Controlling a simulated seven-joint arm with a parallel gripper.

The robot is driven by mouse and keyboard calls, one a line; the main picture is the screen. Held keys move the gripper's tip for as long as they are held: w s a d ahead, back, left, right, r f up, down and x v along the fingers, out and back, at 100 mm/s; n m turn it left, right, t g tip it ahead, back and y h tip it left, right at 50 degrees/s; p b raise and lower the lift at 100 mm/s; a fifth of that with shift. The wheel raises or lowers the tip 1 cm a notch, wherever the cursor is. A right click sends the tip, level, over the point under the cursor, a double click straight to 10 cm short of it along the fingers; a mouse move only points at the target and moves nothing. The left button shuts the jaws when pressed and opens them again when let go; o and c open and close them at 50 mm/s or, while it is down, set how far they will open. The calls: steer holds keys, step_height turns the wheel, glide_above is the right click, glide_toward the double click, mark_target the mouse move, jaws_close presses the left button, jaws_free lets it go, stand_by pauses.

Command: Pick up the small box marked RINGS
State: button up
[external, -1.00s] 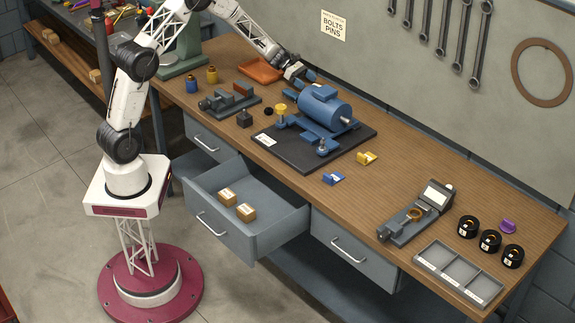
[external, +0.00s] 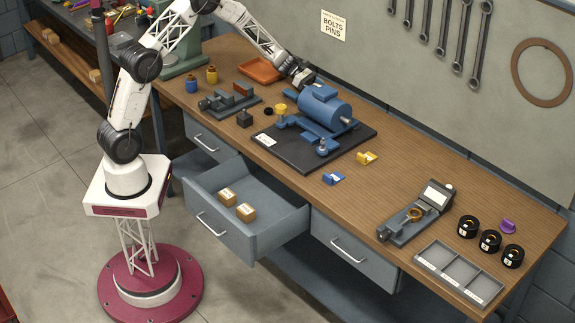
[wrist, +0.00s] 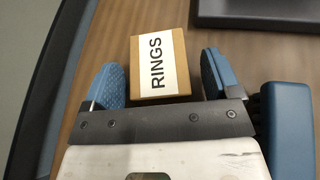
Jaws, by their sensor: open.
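The small box marked RINGS (wrist: 145,86) is a tan cardboard block with a white label, seen in the wrist view. It lies on the wooden bench between the two blue fingers of my gripper (wrist: 161,64). The fingers are open, one on each side, with a visible gap between each finger and the box. In the external view my gripper (external: 304,80) is low at the back of the bench, behind the blue motor (external: 322,106). The box cannot be made out there.
The motor's black base plate (external: 350,150) takes up the bench in front. An orange tray (external: 260,70) lies left of my gripper. An open drawer (external: 222,232) holds two small tan boxes (external: 246,212). The back panel (external: 385,70) rises close behind.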

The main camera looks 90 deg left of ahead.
steer(key=shift+w+d, duration=0.1)
stand_by(0.5)
steer(key=c, duration=1.1)
steer(key=shift+c, duration=0.2)
steer(key=shift+r, duration=0.15)
steer(key=shift+r, duration=4.85)
